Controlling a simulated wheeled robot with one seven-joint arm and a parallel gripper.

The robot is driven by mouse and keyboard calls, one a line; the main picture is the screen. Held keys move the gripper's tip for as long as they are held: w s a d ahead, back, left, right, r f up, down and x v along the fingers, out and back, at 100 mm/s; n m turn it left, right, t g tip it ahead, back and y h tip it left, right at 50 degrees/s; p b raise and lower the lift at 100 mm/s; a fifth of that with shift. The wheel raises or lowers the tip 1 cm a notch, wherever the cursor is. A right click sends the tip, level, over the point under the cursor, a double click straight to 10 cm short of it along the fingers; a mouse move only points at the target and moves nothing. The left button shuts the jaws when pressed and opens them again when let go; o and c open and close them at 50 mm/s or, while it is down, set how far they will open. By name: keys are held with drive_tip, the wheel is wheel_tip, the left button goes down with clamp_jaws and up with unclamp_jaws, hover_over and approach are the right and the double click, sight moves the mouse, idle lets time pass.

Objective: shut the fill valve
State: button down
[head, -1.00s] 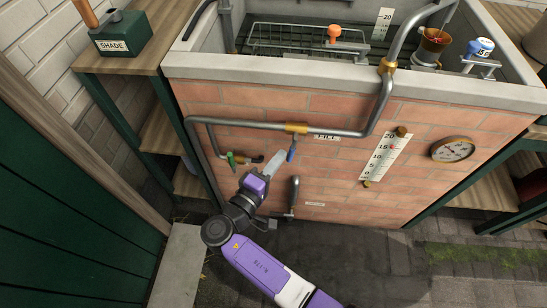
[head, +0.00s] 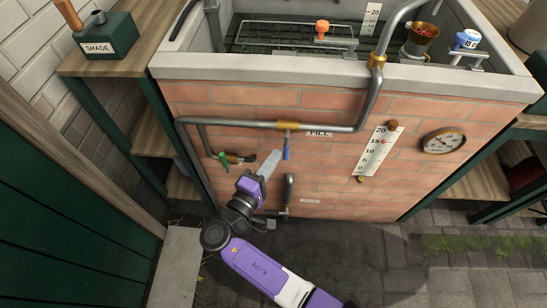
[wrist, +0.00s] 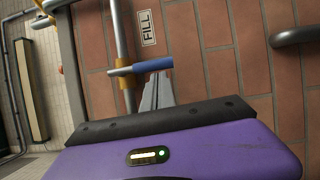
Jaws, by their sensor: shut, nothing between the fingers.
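The fill valve has a blue lever (head: 286,149) hanging from a brass body (head: 288,126) on the grey pipe across the brick front. In the head view the lever points straight down, square to the pipe. In the wrist view the blue lever (wrist: 153,66) also lies across the pipe, beside the FILL label (wrist: 147,27). My gripper (head: 274,155) is shut and empty, its pale fingertips just left of the lever. In the wrist view the fingertips (wrist: 158,80) are right at the lever; I cannot tell whether they touch.
A green-handled tap (head: 223,159) is on a smaller pipe to the left. A bent grey pipe (head: 288,190) stands low, right of my gripper. A scale plate (head: 377,152) and a round dial (head: 443,141) are further right.

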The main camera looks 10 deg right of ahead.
drive_tip(key=v, duration=0.7)
drive_tip(key=shift+s+a, duration=0.2)
